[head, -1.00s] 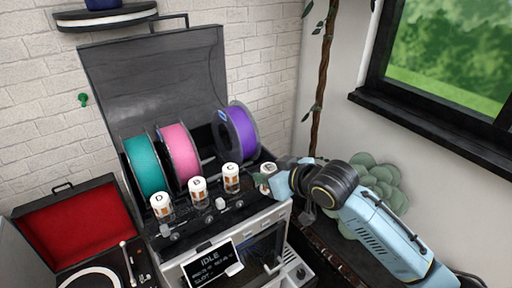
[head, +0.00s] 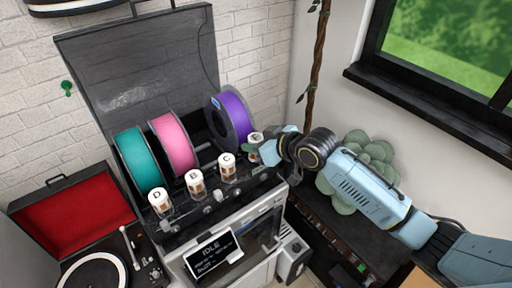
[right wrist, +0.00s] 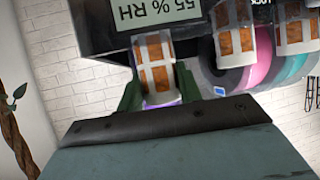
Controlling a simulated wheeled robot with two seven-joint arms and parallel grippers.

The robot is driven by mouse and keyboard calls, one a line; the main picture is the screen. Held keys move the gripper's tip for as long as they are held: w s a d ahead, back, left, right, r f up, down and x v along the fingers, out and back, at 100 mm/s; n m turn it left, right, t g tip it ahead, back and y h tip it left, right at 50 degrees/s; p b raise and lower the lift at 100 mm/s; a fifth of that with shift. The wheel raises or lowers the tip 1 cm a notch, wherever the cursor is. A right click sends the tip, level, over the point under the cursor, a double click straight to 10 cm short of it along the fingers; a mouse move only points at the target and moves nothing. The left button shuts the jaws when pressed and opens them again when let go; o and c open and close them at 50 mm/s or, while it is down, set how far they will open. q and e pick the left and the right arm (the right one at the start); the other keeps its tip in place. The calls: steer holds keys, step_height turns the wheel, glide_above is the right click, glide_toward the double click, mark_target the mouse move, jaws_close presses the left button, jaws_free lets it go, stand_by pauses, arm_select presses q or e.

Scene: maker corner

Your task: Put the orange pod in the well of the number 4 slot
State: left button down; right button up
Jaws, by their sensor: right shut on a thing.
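My right gripper (right wrist: 155,92) is shut on a pod (right wrist: 155,70) with orange panels in a pale frame. In the head view this pod (head: 256,139) is at the right end of the row on the spool box, partly hidden by the right gripper (head: 264,148). It looks roughly upright; I cannot tell whether it is in the well or just above it. Three similar white-capped pods stand to its left, lettered D (head: 159,196), B (head: 194,178) and C (head: 227,161). The slot numbers are not readable. My left gripper is not in view.
Teal (head: 138,160), pink (head: 172,143) and purple (head: 231,118) spools stand behind the pods, under a raised dark lid (head: 140,65). An IDLE screen (head: 213,255) is below in front. A red-lined record player (head: 75,215) is left, a leafy plant (head: 345,200) right.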

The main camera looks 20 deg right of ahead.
steer(key=shift+f, duration=1)
steer(key=o, duration=1)
steer(key=shift+f, duration=0.1)
steer(key=shift+r, duration=0.2)
steer(key=v, duration=1.2)
steer(key=shift+f, duration=0.1)
